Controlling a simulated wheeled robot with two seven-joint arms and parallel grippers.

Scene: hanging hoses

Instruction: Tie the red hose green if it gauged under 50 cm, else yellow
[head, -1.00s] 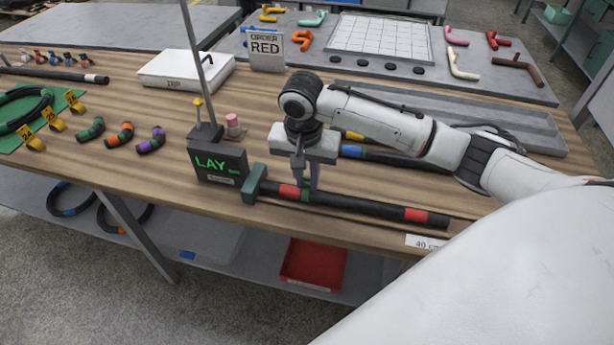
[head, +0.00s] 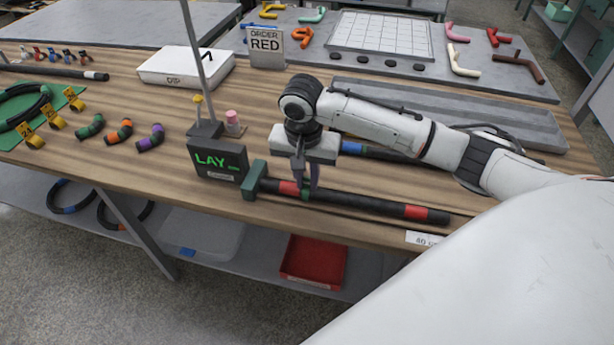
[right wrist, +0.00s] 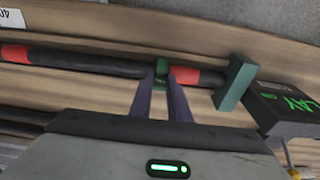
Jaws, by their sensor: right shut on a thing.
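The red hose (head: 350,202), black with red bands, lies along the table's front edge. Its left end is at a green block (head: 255,180), and a "40 cm" label (head: 424,239) lies by its right end. My right gripper (head: 304,190) points down at the hose beside its left red band. Its fingers are shut on a small green tie (right wrist: 161,70), seen in the right wrist view against the hose; I cannot tell whether the tie is around it. A gauge display (head: 217,159) reads "LAY". An order sign (head: 267,45) reads "RED". My left gripper is not in view.
A blue-banded hose (head: 365,150) lies behind, partly under my right arm. A grey trough (head: 450,100) and white box (head: 186,67) stand farther back. Short coloured hose pieces (head: 120,132) and yellow numbered tags (head: 55,121) are at left. A red bin (head: 313,262) is below.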

